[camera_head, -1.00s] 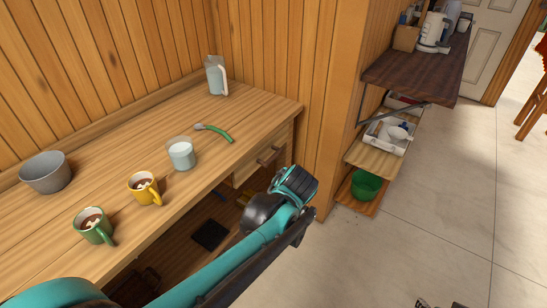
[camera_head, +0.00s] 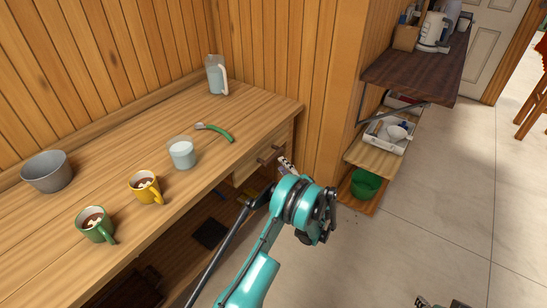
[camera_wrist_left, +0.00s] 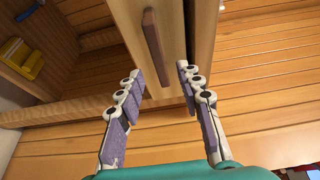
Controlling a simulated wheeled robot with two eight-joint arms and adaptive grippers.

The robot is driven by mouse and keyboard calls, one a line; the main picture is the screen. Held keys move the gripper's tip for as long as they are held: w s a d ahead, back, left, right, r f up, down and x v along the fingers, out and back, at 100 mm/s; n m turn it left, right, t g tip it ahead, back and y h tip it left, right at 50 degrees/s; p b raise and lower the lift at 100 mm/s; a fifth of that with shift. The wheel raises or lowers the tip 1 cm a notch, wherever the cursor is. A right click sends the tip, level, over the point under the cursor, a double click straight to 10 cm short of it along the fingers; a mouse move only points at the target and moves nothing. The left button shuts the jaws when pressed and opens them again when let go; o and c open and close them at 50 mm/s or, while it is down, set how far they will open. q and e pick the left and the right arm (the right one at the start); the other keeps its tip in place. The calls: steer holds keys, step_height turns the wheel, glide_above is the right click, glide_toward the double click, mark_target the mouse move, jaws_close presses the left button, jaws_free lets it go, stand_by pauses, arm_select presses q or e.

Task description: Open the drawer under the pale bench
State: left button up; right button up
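The pale bench (camera_head: 110,150) runs along the wooden wall. Its drawer (camera_head: 246,172) is under the right end of the top and looks shut. A brown bar handle (camera_head: 268,154) is on its front. My left gripper (camera_head: 286,165) is just off the handle, partly hidden by my arm. In the left wrist view, the left gripper (camera_wrist_left: 160,75) is open and empty. The handle (camera_wrist_left: 156,48) lies ahead, between the lines of the fingers, apart from both tips. Part of my right gripper (camera_head: 440,302) shows at the bottom edge; its opening is unclear.
On the bench stand a grey bowl (camera_head: 47,172), a green mug (camera_head: 95,225), a yellow mug (camera_head: 146,187), a glass (camera_head: 181,153), a green-handled utensil (camera_head: 216,132) and a jug (camera_head: 217,76). Shelves (camera_head: 377,158) stand right of the wooden partition.

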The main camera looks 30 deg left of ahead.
mark_target(274, 155)
arm_select(q)
steer(key=b+x, duration=0.2)
steer(key=x, duration=0.4)
steer(key=shift+w+a+f, duration=0.15)
steer(key=shift+a, duration=0.2)
steer(key=shift+w+a, duration=0.25)
steer(key=shift+a, duration=0.2)
steer(key=shift+c, duration=0.3)
jaws_close()
